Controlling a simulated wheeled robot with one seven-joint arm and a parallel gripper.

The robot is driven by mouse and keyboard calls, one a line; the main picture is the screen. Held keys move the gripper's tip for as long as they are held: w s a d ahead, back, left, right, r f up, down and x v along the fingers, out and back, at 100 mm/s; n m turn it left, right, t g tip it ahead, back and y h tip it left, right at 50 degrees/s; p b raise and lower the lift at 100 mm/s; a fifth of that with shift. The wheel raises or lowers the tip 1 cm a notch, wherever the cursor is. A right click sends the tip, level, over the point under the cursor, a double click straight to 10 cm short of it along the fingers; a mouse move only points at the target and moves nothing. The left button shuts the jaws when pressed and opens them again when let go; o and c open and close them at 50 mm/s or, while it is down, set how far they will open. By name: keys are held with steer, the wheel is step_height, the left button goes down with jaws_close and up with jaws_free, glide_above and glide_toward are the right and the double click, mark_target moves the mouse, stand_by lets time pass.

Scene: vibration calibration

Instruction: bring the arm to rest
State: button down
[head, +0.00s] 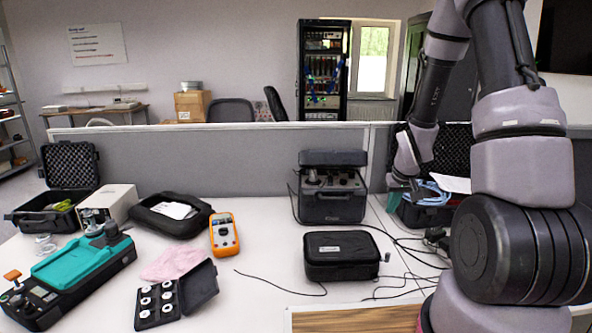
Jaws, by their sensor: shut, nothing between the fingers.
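My arm (522,150) stands at the right of the head view. It rises out of the top of the picture and its forearm comes back down toward the table. My gripper (397,183) is a small dark shape at the lower end of the wrist. It is shut and holds nothing. It appears in front of the open black case at the back right, and I cannot tell how far above the table it is. The finger details are too small to see.
The white table holds a black instrument case (332,195), a closed black case (341,256), an orange multimeter (224,235), a teal-topped device (82,262) and a small case of discs (158,305). Black cables lie near my arm. A grey partition (230,160) stands behind.

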steer(key=s+a+r+m+t, duration=0.1)
steer(key=s+a+r, duration=0.15)
steer(key=r, duration=0.75)
steer(key=s+a+r+m, duration=0.1)
steer(key=s+r, duration=0.2)
steer(key=r, duration=0.7)
steer(key=s+a+r+m+t+y, duration=0.1)
steer(key=s+a+r, duration=0.1)
steer(key=s+r, duration=0.5)
steer(key=s+a+r+t+y, duration=0.1)
steer(key=s+a+r, duration=0.1)
steer(key=s+r, duration=0.5)
steer(key=shift+s+a+m, duration=0.4)
steer(key=shift+s, duration=0.6)
steer(key=shift+r, duration=0.1)
